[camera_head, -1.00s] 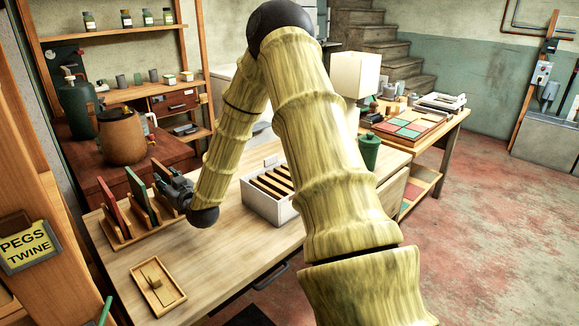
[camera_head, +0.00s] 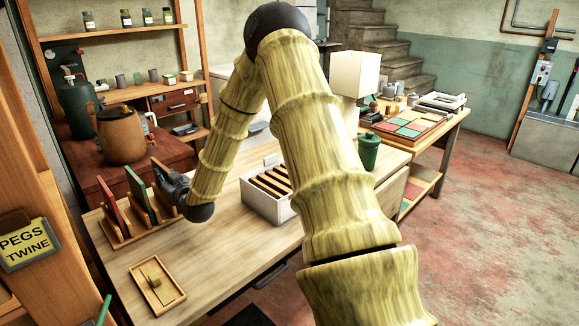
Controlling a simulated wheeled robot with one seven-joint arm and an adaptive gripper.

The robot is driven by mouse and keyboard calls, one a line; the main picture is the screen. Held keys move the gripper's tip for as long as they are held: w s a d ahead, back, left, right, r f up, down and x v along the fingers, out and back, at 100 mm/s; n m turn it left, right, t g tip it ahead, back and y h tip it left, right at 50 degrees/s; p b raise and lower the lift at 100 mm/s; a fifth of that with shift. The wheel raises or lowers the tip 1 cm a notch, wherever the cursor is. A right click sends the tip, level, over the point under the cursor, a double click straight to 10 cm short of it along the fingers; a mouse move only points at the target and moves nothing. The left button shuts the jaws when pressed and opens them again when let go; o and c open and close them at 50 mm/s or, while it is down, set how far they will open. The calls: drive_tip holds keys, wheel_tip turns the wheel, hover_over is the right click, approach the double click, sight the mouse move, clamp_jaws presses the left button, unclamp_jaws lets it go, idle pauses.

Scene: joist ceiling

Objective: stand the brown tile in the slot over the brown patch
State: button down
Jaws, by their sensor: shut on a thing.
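A wooden slotted rack (camera_head: 122,241) stands at the left of the workbench. A red tile (camera_head: 112,207) and a green tile (camera_head: 136,186) stand in it, leaning a little. My gripper (camera_head: 170,186) is at the rack's right end, shut on the brown tile (camera_head: 158,170), whose upper part shows above the fingers. The tile's lower edge is hidden by the gripper and rack, so I cannot tell whether it sits in a slot. I cannot make out the brown patch.
A white box with several brown slats (camera_head: 262,207) stands right of the rack, partly behind my arm. A small wooden tray with a block (camera_head: 146,295) lies at the bench's front. Bare bench lies between them. A brown pot (camera_head: 121,137) stands behind.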

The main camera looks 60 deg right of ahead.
sight(161, 165)
drive_tip(key=shift+r, duration=0.2)
drive_tip(key=shift+r+p, duration=1.95)
drive_tip(key=shift+r, duration=0.9)
